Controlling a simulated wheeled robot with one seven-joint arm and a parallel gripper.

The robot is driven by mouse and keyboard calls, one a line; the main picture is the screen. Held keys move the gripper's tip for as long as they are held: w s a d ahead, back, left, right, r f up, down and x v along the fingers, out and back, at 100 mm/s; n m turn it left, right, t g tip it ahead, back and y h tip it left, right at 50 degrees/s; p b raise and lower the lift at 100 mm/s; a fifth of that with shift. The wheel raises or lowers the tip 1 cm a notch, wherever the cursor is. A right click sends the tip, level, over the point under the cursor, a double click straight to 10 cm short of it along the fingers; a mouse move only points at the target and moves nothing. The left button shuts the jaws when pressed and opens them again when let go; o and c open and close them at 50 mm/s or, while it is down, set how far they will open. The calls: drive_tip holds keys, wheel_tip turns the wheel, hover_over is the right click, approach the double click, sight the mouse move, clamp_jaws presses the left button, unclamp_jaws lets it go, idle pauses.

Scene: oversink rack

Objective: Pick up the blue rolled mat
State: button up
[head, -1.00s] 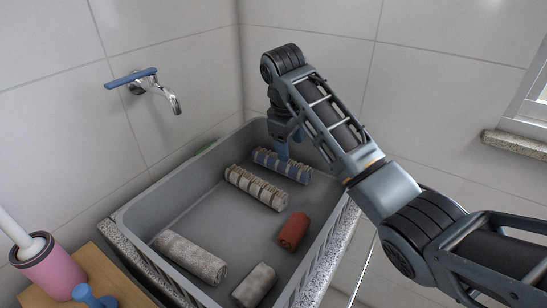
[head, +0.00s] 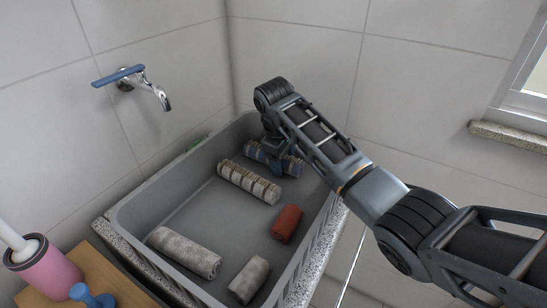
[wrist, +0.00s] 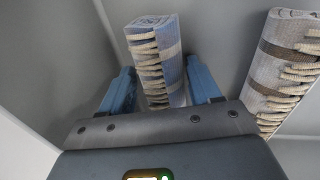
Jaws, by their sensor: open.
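The blue rolled mat (head: 260,152) lies in the far end of the grey rack (head: 128,222), partly hidden by my arm in the head view. In the wrist view the blue rolled mat (wrist: 157,58) has a pale fringe along it and lies between the two blue fingers of my gripper (wrist: 160,88). The fingers are open, one on each side of the mat, with a small gap showing on both sides. In the head view my gripper (head: 277,162) is down at the mat.
A beige striped rolled mat (head: 248,183) lies close beside, also at right in the wrist view (wrist: 285,70). A red roll (head: 287,223), a grey roll (head: 185,252) and a small beige roll (head: 249,279) lie nearer. A tap (head: 145,88) juts from the left wall.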

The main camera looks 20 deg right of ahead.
drive_tip(key=c, duration=0.7)
drive_tip(key=shift+r, duration=0.1)
drive_tip(key=v, duration=0.3)
drive_tip(key=d+v, duration=0.1)
drive_tip(key=v, duration=0.2)
drive_tip(key=w+b+v, duration=0.1)
drive_tip(key=v, duration=0.2)
drive_tip(key=shift+w+d+r, duration=0.1)
drive_tip(key=shift+d+r, duration=0.2)
drive_tip(key=shift+r, duration=0.25)
drive_tip(key=shift+c, duration=0.2)
drive_tip(key=shift+r, duration=0.1)
